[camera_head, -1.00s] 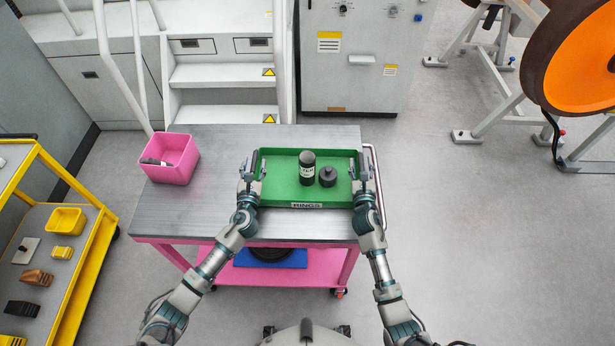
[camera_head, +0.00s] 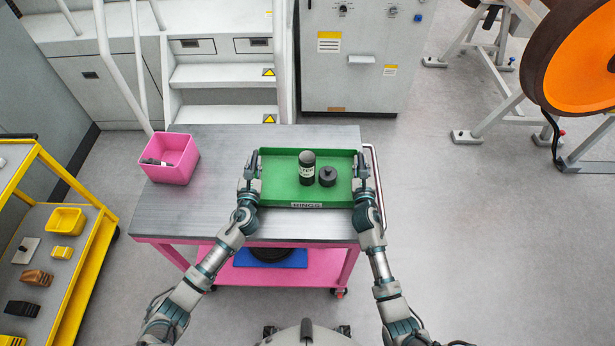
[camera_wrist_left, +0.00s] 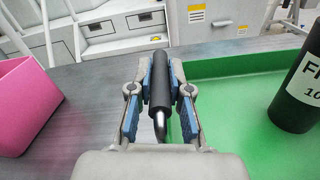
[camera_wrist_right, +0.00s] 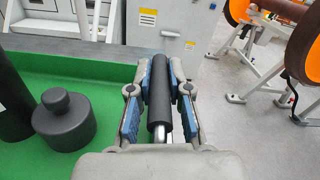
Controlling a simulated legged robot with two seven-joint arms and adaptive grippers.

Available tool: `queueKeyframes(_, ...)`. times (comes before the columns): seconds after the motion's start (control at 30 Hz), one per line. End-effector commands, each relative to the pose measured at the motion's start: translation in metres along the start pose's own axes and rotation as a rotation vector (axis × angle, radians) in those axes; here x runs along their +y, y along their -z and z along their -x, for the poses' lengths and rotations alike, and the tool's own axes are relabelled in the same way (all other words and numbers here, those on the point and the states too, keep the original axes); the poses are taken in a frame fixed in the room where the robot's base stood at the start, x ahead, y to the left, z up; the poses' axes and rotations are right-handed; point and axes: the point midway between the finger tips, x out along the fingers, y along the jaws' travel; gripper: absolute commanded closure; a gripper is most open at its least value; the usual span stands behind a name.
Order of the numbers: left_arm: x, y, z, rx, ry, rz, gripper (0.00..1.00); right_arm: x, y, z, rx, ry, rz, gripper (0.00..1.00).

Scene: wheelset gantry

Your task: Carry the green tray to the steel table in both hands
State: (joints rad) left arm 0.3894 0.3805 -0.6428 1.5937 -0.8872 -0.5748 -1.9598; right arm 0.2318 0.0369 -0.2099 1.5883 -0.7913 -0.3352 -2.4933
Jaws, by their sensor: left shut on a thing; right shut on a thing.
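The green tray (camera_head: 280,187) is over the steel table (camera_head: 190,215), with its label facing me. I cannot tell whether its base touches the tabletop. It looks level and carries a dark bottle (camera_head: 307,168) and a dark knobbed cylinder (camera_head: 327,176), both upright. My left gripper (camera_head: 253,163) is at the tray's left side, shut on a black bar handle (camera_wrist_left: 160,82). My right gripper (camera_head: 362,165) is at the right side, shut on the matching black handle (camera_wrist_right: 160,95).
A pink bin (camera_head: 170,160) stands on the table left of the tray. A rail (camera_head: 378,185) runs along the table's right edge. A yellow cart (camera_head: 85,245) is at the left, and steps (camera_head: 220,90) stand behind the table.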

Motion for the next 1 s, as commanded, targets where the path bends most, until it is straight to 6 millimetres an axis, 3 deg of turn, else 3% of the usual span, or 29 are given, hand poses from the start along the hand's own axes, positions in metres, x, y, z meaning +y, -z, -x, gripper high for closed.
queueKeyframes(0.23,0.002,-0.012,0.0,-0.005,0.001,0.0,1.0,-0.001,-0.012,0.0,-0.005,-0.001,0.0,1.0)
queueKeyframes(0.63,0.009,-0.054,0.0,-0.012,0.001,0.0,1.0,-0.009,-0.054,0.0,-0.012,-0.001,-0.001,1.0)
queueKeyframes(1.0,0.01,-0.056,0.0,-0.012,0.001,0.001,1.0,-0.01,-0.056,0.0,-0.012,-0.001,-0.001,1.0)
